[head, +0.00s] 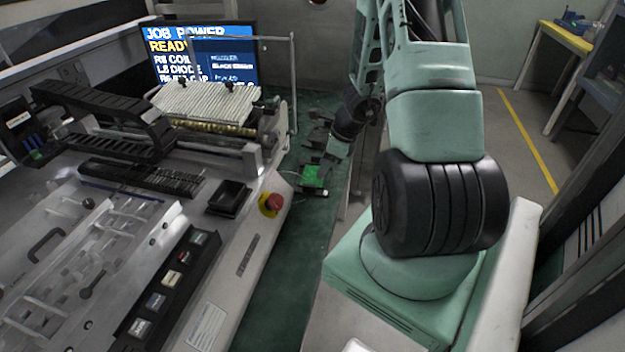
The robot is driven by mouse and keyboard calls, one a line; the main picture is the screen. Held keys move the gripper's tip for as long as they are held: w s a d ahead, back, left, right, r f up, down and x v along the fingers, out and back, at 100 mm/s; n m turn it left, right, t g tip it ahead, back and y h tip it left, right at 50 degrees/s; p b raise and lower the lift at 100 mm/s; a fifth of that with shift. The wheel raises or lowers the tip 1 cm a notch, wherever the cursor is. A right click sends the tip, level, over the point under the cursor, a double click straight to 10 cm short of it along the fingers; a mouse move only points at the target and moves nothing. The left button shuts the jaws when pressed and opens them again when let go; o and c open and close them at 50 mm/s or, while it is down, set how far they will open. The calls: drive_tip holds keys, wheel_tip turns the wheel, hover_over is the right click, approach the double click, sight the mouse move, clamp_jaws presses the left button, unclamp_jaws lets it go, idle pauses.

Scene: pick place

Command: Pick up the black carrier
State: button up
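My gripper (328,168) points down over the green surface right of the machine. It is small and dark in the head view, and whether its fingers are open or shut cannot be made out. Right by its tip is a small bright green board (314,177) with dark parts around it; contact cannot be told. Dark flat pieces (317,136) lie just behind, beside my wrist. A small open black tray (228,197) sits on the machine's front ledge, apart from my gripper. Which of these dark things is the black carrier is unclear.
A red emergency knob (271,203) sticks up at the machine's edge, left of my gripper. A screen (203,54) and a thin metal frame (293,85) stand at the back. The green surface (268,290) is bare toward the front. A yellow-edged table (566,37) stands far right.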

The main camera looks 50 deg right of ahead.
sight(311, 185)
drive_tip(key=b+x, duration=0.1)
drive_tip(key=x, duration=0.7)
drive_tip(key=shift+w+a+r+b, duration=0.1)
drive_tip(key=shift+a+b, duration=0.1)
drive_tip(key=shift+b, duration=0.15)
clamp_jaws()
